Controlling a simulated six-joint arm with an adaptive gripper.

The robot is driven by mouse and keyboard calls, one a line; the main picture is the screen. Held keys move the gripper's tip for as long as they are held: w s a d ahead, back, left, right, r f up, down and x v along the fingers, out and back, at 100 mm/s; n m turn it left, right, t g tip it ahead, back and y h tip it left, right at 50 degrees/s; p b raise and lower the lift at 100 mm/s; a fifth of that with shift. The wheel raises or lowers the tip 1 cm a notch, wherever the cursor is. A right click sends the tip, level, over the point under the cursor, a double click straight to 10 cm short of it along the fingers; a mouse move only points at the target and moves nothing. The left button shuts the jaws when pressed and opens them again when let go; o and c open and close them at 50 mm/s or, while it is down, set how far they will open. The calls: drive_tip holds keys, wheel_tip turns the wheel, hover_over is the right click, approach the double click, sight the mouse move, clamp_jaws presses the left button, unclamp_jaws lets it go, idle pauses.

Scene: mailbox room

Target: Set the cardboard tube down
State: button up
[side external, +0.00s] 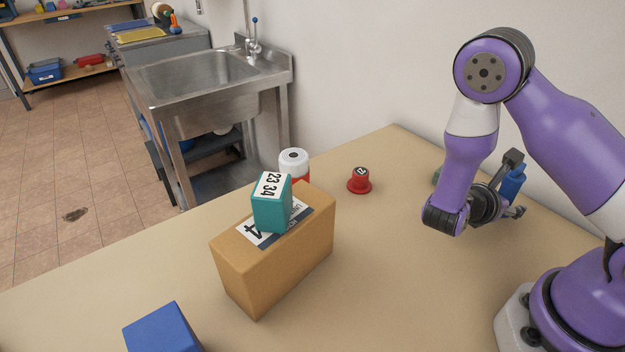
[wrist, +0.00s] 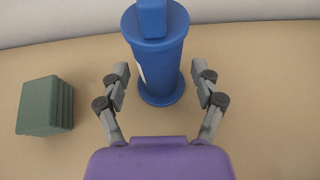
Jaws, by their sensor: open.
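A blue tube-like body (wrist: 158,70) with a wide base and a pale label stands upright on the table in the wrist view; I take it to be the cardboard tube. A blue block-shaped part tops it, cut off by the frame edge. In the side view the blue body (side external: 514,181) shows partly behind my gripper (side external: 508,187). My gripper (wrist: 162,84) is open, one finger on each side of the tube's lower part. Gaps show between the fingers and the tube.
A dark green ribbed block (wrist: 45,106) lies left of the tube. A red knob-like piece (side external: 359,181), a white-and-red cylinder (side external: 293,160), a brown box (side external: 283,262) with a teal box (side external: 270,206) on it, and a blue box (side external: 162,329) stand on the table. A wall rises behind.

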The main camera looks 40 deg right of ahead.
drive_tip(key=shift+d+f, duration=0.25)
drive_tip(key=shift+d, duration=0.35)
clamp_jaws()
